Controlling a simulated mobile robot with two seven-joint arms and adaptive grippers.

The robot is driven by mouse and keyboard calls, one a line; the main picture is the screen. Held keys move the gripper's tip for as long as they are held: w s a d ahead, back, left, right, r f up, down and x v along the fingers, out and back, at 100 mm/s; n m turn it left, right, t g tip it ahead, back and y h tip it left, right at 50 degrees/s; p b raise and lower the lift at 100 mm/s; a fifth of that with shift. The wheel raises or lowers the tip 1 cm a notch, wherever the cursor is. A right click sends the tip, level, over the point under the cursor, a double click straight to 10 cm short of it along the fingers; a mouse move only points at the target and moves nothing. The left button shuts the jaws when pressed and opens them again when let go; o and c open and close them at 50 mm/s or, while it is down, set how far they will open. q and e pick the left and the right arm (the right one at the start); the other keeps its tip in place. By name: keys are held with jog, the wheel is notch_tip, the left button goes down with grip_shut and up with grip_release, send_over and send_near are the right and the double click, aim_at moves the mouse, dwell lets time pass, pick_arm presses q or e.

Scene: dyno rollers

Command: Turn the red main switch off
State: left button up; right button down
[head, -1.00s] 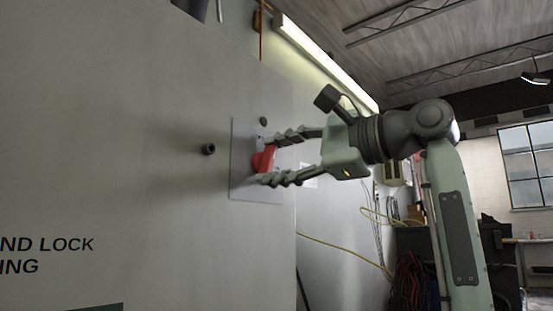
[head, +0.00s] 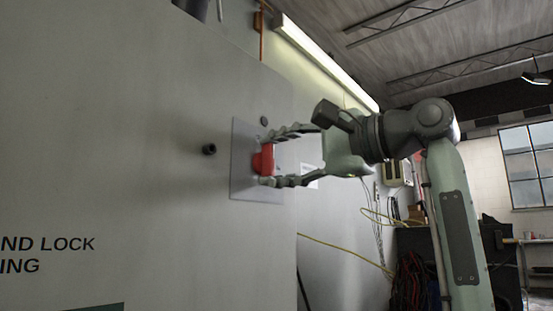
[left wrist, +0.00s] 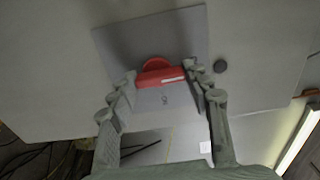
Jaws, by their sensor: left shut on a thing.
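The red main switch (head: 264,159) is a rotary knob on a grey square plate (head: 241,165) fixed to the large pale cabinet panel. My left gripper (head: 268,160) has its fingers on either side of the knob, shut on it. In the left wrist view, the red knob (left wrist: 160,74) lies between the fingertips (left wrist: 160,72), with a white mark near its right end. A small dark symbol shows on the plate (left wrist: 150,35) below the knob. My right gripper is not in view.
A dark round stud (head: 209,149) sticks out of the panel left of the plate. Yellow cable (head: 345,247) and dark equipment (head: 415,255) are behind, to the right. Lettering is on the panel at lower left.

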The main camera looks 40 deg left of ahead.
pick_arm(q)
jog(key=o, duration=1.2)
jog(key=shift+c, duration=0.2)
jog(key=w+d, duration=0.1)
jog(key=d, duration=1.1)
jog(key=shift+w, duration=0.15)
